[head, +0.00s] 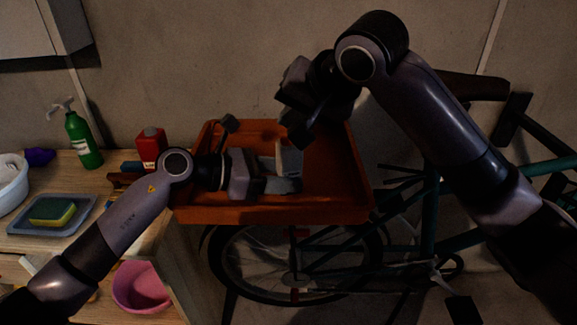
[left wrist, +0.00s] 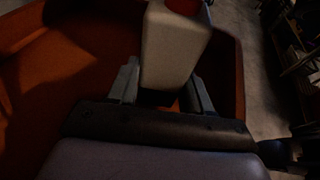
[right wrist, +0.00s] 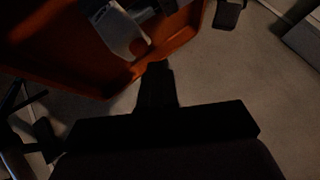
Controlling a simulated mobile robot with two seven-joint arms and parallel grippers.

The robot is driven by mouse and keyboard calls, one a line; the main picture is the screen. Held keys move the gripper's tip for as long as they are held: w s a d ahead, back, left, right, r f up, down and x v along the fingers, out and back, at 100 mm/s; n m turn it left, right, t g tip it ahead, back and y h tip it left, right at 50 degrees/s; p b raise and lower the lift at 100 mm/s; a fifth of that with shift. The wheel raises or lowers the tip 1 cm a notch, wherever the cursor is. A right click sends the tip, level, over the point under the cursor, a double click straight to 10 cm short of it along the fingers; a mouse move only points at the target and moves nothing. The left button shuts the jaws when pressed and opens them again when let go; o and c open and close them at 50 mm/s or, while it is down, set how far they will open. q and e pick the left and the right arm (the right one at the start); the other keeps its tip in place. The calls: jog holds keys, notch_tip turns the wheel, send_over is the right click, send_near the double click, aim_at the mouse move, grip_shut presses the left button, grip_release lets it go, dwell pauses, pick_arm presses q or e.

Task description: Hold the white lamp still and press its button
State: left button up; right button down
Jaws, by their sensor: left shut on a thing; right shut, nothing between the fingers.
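The white lamp (left wrist: 175,50) stands between the fingers of my left gripper (left wrist: 163,92) in the left wrist view, with a red part (left wrist: 183,5) at its top end. In the head view the lamp (head: 291,161) is small and dim inside the orange tray (head: 270,213), and my left gripper (head: 280,178) is shut on it. My right gripper (head: 295,138) is above the tray, close to the lamp but apart from it. Its fingers (right wrist: 157,72) are shut and empty in the right wrist view. I cannot make out the button.
A bicycle (head: 430,215) stands behind and below the tray at right. The counter at left holds a red bottle (head: 150,146), a green spray bottle (head: 83,140) and a sponge (head: 52,211) on a grey tray (head: 75,225). A pink bucket (head: 142,287) is below.

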aim_at(291, 145)
jog(key=shift+f, duration=0.15)
dwell(0.3)
jog(key=shift+f, duration=0.3)
jog(key=shift+f, duration=0.45)
dwell(0.5)
jog(key=shift+r, duration=0.9)
jog(key=shift+r, duration=3)
